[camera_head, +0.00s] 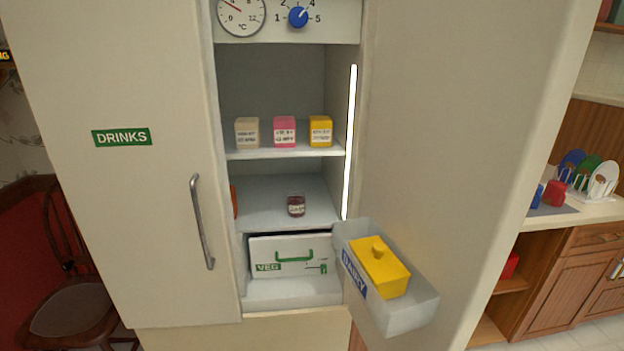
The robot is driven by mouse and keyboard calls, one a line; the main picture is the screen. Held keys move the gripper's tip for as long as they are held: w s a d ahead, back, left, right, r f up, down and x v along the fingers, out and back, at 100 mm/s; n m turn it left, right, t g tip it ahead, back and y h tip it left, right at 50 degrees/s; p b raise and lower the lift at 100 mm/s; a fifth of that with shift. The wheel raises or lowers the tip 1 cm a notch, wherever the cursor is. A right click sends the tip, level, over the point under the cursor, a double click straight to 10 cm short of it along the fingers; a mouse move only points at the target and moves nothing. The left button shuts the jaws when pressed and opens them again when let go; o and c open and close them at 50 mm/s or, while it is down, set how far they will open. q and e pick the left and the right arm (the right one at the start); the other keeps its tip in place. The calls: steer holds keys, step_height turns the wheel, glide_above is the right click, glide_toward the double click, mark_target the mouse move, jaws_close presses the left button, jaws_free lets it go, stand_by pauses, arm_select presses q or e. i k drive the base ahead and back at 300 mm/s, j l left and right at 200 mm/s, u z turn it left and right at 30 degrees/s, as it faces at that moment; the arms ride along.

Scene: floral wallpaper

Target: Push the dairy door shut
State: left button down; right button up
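The dairy door (455,130) is the pale right-hand door of the fridge. It stands open, swung out to the right, with its inner face showing. A clear grey bin (415,312) with a blue DAIRY label (353,274) is fixed low on that inner face and juts out in front of the opening. A yellow lidded butter dish (382,272) sits in the bin. Neither of my grippers is in view.
The DRINKS door (110,200) covers the fridge's left side. Inside are several cartons (284,132), a dark jar (296,205) and a VEG drawer (295,255). A chair (75,310) stands left; a counter (580,212) with a plate rack stands right.

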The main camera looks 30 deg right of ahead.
mark_target(469, 100)
steer(key=l, duration=0.85)
steer(key=k+l, duration=0.1)
steer(key=l, duration=0.75)
steer(key=l+u, duration=0.1)
steer(key=l, duration=0.7)
steer(key=k+l+u, duration=0.55)
steer(key=u, duration=0.15)
